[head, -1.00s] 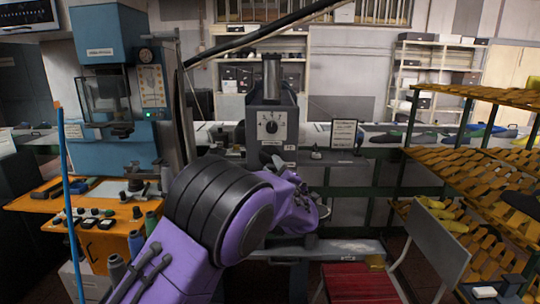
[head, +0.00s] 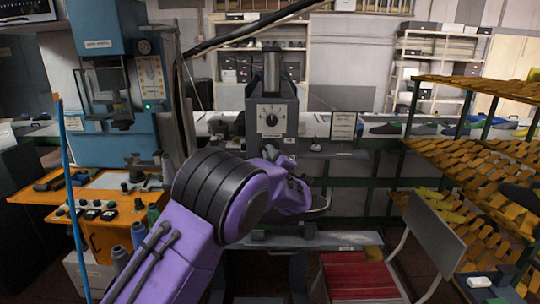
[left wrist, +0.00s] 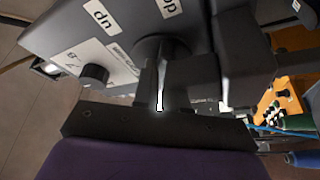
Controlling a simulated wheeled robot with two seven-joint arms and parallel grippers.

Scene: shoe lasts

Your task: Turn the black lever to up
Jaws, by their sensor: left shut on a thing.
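In the left wrist view, the black lever (left wrist: 161,49) shows as a dark round hub under a grey housing (left wrist: 70,22), between a label reading "up" (left wrist: 103,17) and a partly cut-off label (left wrist: 167,8). My left gripper (left wrist: 176,88) is shut on the lever at this hub. Its dark fingers hide most of the lever, so I cannot tell its exact angle. A bright metal strip shows between the fingers. In the head view, my left gripper (head: 304,192) is at the grey machine (head: 271,120), below its dial. The lever is hidden there. My right gripper is not in view.
A small black knob (left wrist: 93,75) sticks out beside the lever. A red chair (head: 355,282) stands close at the front right, with yellow shoe-last racks (head: 470,165) beyond it. An orange bench (head: 95,225) and a blue machine (head: 108,60) stand at the left.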

